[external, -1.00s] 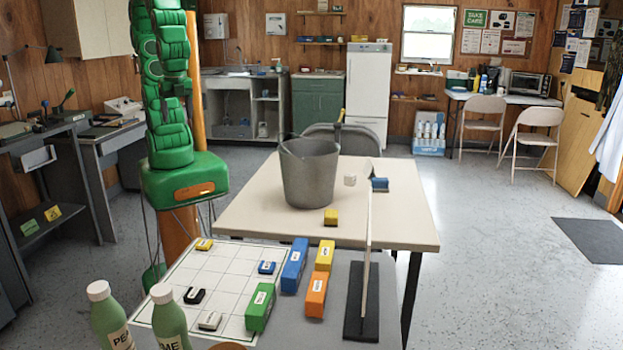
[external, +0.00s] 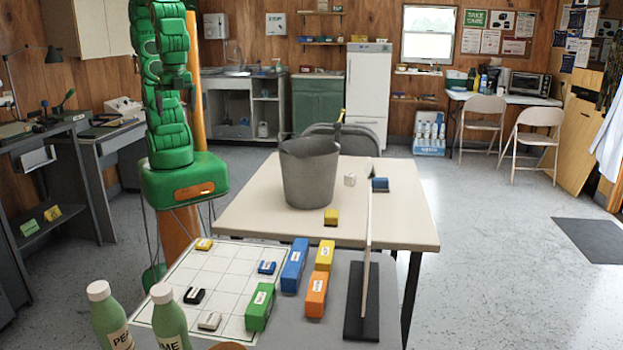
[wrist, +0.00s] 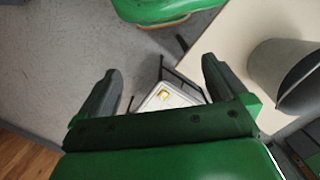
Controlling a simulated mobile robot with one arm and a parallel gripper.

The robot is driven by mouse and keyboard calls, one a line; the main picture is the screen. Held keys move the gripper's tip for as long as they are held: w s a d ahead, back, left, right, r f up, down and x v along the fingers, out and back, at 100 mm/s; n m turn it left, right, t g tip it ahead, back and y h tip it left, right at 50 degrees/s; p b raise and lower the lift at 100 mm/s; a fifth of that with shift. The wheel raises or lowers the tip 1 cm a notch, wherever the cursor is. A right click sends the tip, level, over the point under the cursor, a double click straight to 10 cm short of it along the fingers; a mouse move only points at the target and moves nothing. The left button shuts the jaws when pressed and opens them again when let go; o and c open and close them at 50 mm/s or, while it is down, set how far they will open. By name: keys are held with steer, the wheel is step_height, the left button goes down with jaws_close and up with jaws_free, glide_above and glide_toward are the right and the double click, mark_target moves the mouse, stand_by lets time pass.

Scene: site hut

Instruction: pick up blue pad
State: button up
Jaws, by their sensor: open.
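The blue pad (external: 267,268) is small and lies flat on the white gridded mat (external: 225,275) in the external view, left of the tall blue block (external: 294,266). A yellow pad (external: 204,244), a black pad (external: 194,295) and a pale pad (external: 210,320) lie on the same mat. My gripper (wrist: 163,82) is open and empty in the wrist view, high above the floor. A corner of the mat with a yellow pad (wrist: 163,94) shows small between its fingers. The blue pad cannot be made out in the wrist view.
Green (external: 260,307), yellow (external: 325,256) and orange (external: 316,294) blocks stand beside the mat's right side. Two green bottles (external: 168,320) stand at the front left. A grey bucket (external: 310,175) stands on the table behind.

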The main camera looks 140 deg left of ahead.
steer(key=w+a+r+m+g+y, duration=0.1)
steer(key=w+a+r+m+y, duration=0.3)
steer(key=w+a, duration=0.8)
steer(key=w+a+r+g+y, duration=0.1)
steer(key=w+a+r, duration=0.4)
steer(key=w+a, duration=0.75)
steer(key=m+g+y, duration=0.4)
steer(key=g, duration=0.2)
glide_above(380, 180)
steer(key=w+d, duration=0.3)
step_height(380, 180, down, 6)
steer(key=shift+g, duration=0.3)
step_height(380, 180, down, 33)
steer(key=shift+s+a+f, duration=0.1)
steer(key=shift+a, duration=0.05)
steer(key=shift+s+a+f, duration=0.2)
steer(key=shift+s+f, duration=0.05)
steer(key=shift+f, duration=0.05)
steer(key=shift+x, duration=3.6)
steer(key=shift+w+a+f, duration=0.1)
steer(key=shift+w+f, duration=0.05)
steer(key=shift+w, duration=0.1)
